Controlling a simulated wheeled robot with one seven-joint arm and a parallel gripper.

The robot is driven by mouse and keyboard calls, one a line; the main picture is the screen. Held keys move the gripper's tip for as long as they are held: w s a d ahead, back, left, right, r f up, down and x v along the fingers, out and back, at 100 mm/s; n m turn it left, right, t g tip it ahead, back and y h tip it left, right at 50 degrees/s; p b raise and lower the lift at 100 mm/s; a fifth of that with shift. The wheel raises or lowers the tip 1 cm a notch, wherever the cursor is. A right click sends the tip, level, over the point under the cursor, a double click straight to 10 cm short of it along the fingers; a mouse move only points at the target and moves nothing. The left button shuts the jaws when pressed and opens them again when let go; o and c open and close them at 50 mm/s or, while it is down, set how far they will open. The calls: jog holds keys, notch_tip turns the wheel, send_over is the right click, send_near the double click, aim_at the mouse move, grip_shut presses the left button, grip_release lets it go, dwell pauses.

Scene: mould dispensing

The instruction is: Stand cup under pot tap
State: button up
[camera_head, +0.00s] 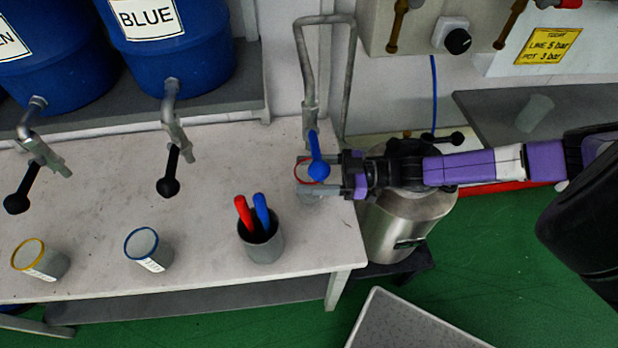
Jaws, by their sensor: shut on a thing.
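My gripper (304,173) comes in from the right and is shut on a cup with a red rim (300,176), its jaws on either side of it. The cup is over the table's right end, beneath the pot tap (310,113). The tap's blue lever with a round knob hangs in front and hides part of the cup. I cannot tell whether the cup's base touches the table. The steel pot (405,222) stands just right of the table, below my arm.
The pale table (200,200) carries a yellow-rimmed cup (42,262), a blue-rimmed cup (150,252) and a grey holder (264,246) with red and blue pens. Two black-lever taps hang from blue drums (190,45). A bent pipe (350,75) rises behind my gripper.

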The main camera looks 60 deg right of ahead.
jog(key=shift+f, duration=1)
jog(key=shift+f, duration=0.1)
jog(key=o, duration=1.3)
